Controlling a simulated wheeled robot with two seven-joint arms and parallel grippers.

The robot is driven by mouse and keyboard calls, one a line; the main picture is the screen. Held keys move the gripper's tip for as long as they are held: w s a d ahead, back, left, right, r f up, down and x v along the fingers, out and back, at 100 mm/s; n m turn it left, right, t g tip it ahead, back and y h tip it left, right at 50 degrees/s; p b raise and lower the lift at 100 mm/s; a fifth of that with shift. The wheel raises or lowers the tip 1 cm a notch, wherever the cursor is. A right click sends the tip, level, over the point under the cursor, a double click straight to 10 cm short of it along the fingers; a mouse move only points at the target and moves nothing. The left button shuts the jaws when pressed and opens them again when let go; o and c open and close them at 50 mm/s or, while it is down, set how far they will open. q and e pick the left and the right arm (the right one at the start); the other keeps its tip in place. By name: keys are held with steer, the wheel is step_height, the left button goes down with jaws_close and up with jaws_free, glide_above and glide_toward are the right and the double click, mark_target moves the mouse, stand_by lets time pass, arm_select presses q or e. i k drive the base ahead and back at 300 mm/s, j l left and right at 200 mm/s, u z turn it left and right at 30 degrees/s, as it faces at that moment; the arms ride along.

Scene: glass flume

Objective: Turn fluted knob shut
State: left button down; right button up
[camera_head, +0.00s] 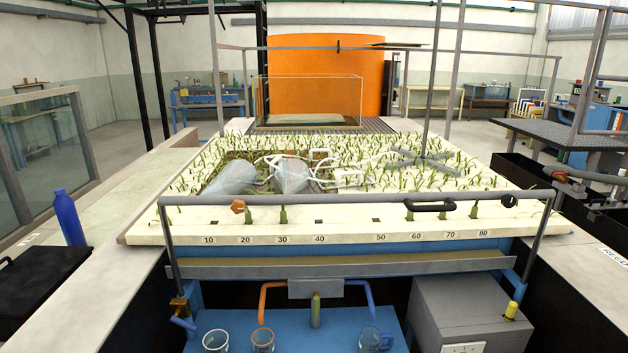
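Several knobs and handles show along the front, and I cannot tell for sure which one is the fluted knob. A small orange-brown faceted knob (238,206) sits at the left of the front rail. A round black knob (509,200) sits near the rail's right end. A yellow knob (511,310) is on the grey box at the lower right. A brass-coloured fitting (180,307) is at the lower left. None shows clearly whether it is open or shut. Neither of my grippers is in view.
A grey rail (350,199) crosses in front of the white planted bed (340,223), with a black handle (430,207) on it. Glass beakers (263,340) stand on the blue shelf below. A blue bottle (69,218) stands on the left ledge. The grey box (465,310) fills the lower right.

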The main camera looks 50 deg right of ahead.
mark_target(238, 207)
steer(key=z, duration=1.75)
